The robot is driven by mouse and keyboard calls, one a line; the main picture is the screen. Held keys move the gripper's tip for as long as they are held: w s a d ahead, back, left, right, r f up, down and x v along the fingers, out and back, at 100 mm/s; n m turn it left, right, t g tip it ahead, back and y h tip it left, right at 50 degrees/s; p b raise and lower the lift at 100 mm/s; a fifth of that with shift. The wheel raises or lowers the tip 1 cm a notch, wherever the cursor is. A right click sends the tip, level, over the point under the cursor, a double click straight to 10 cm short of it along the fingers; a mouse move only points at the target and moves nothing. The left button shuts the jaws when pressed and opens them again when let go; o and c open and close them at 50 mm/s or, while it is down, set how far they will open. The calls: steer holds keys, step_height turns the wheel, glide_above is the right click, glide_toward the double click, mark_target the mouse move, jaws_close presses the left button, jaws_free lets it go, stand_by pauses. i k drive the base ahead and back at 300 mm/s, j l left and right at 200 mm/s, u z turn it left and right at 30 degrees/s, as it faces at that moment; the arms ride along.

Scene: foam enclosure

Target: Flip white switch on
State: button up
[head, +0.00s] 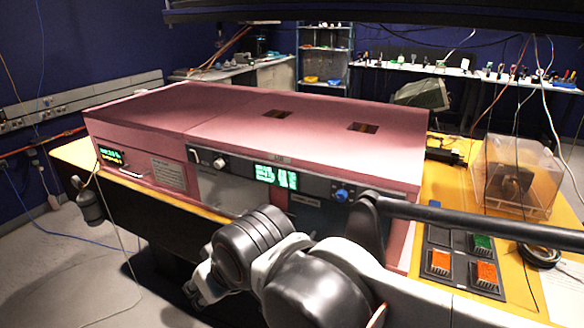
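A long pink machine (330,130) stands on a yellow-topped bench in the head view. Its left front has a green and yellow display (110,155) and a small white bar-like part (131,174) below it, which may be the white switch. A pale round knob (219,163) sits further right on the front strip. I cannot tell whether the switch is on or off. My gripper (197,290) seems to be the dark end of my arm at the lower middle, in front of and below the machine, apart from the white part. Its fingers are not clear.
A green display (275,176) and a blue knob (342,195) sit on the front strip. A black pad with orange and green blocks (440,262) lies right. A clear box (520,178) stands behind it. A dark cylinder (90,205) hangs left. The left floor is mostly clear.

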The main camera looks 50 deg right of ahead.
mark_target(192, 153)
steer(key=k+l+z, duration=0.1)
steer(key=z, duration=0.8)
steer(key=i+j+z, duration=0.1)
steer(key=j, duration=0.25)
steer(key=i+j+z, duration=0.15)
steer(key=j, duration=0.15)
steer(key=k+u, duration=0.15)
steer(key=i+z, duration=0.15)
